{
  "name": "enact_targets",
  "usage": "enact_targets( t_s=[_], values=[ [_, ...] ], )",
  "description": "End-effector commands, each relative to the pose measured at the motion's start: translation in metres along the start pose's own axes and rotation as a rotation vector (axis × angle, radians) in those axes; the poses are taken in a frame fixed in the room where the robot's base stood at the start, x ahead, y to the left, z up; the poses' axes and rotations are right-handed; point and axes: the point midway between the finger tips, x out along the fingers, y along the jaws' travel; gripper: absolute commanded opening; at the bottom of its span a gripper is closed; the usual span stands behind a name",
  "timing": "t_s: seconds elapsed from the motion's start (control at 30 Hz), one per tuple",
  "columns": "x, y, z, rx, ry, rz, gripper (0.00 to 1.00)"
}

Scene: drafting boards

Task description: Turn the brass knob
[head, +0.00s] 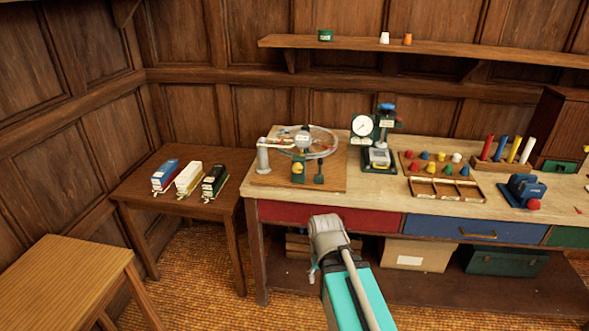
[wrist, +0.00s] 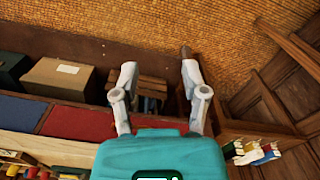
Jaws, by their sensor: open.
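A round brass-coloured knob (head: 297,167) shows on a green mount, on a wooden board (head: 330,181) at the left end of the workbench. A clear disc (head: 322,142) and a grey post stand beside it on the same board. In the wrist view my gripper (wrist: 158,75) is open, with two grey fingers spread and nothing between them. It is in front of the bench, around the level of the red drawer and lower shelf, apart from the knob. In the head view my arm hides most of the gripper. I cannot make out the knob in the wrist view.
The red drawer (head: 325,215) and blue drawer (head: 450,229) face me. A gauge stand (head: 362,130) is right of the board, then a tray of coloured pegs (head: 440,190). A side table (head: 140,190) with three model vehicles stands left. A cardboard box (wrist: 57,77) sits below.

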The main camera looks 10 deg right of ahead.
Motion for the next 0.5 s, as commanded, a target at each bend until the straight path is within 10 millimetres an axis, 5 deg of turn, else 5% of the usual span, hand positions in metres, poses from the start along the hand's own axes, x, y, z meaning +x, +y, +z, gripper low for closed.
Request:
enact_targets(
  t_s=[0.13, 0.3, 0.5],
  values=[
    [0.0, 0.0, 0.0, 0.0, 0.0, 0.0, 0.59],
    [0.002, 0.002, -0.004, 0.01, 0.01, 0.013, 0.91],
    [0.009, 0.021, -0.027, 0.078, 0.08, 0.104, 0.92]
  ],
)
